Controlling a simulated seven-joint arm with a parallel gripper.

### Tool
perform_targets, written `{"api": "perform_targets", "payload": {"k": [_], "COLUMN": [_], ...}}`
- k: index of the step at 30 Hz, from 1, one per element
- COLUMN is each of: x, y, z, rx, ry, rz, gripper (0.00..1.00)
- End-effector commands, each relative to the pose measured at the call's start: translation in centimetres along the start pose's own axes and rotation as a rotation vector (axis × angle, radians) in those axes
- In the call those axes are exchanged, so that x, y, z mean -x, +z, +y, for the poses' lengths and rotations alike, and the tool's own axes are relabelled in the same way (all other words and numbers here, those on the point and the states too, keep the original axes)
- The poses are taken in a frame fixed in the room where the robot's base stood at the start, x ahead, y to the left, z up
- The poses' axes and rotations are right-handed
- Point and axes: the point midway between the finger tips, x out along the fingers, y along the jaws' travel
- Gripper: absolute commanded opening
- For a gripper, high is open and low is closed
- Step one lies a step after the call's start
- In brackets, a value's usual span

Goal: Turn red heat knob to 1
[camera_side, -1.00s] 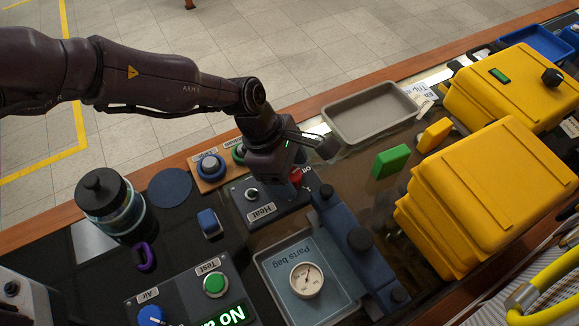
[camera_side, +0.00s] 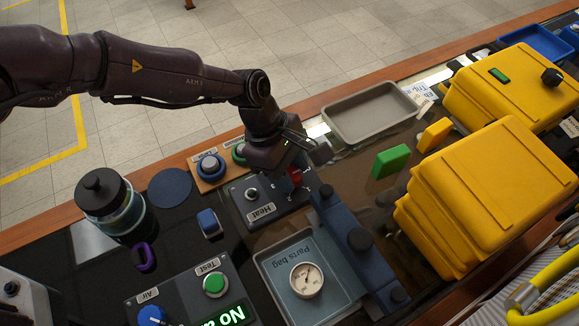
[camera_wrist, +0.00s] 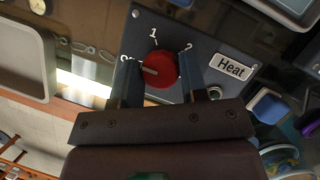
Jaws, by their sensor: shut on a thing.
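The red heat knob (camera_wrist: 160,70) sits on the dark Heat panel (camera_wrist: 215,45). In the wrist view its white pointer line points left, towards the partly hidden "Off" mark and below the "1" mark at the top. The "2" mark is to the right. My gripper (camera_wrist: 160,82) points at the panel, with one finger on each side of the knob, shut on it. In the side view my gripper (camera_side: 291,178) comes down over the right part of the Heat panel (camera_side: 243,212), and only bits of the red knob (camera_side: 297,180) show.
A small metal toggle (camera_side: 252,194) is on the same panel. A blue button on a wooden block (camera_side: 210,167) stands behind it. A Parts bag tray (camera_side: 272,262) with a gauge (camera_side: 306,279) lies in front. A grey tray (camera_side: 372,112) and a green block (camera_side: 391,161) are to the right.

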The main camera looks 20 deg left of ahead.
Motion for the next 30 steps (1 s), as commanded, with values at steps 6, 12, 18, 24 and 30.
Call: {"api": "perform_targets", "payload": {"k": [6,12,18,24,30], "x": [0.07,0.06,0.04,0.05,0.03], "y": [-0.11,-0.10,-0.09,-0.04,-0.06], "z": [0.18,0.25,0.31,0.32,0.30], "rx": [-0.189,-0.364,-0.531,-0.654,-0.728], "ry": [-0.079,-0.151,-0.219,-0.270,-0.302], "rz": [-0.001,0.000,0.002,0.002,0.003], "gripper": [0.16,0.16,0.16,0.16,0.16]}}
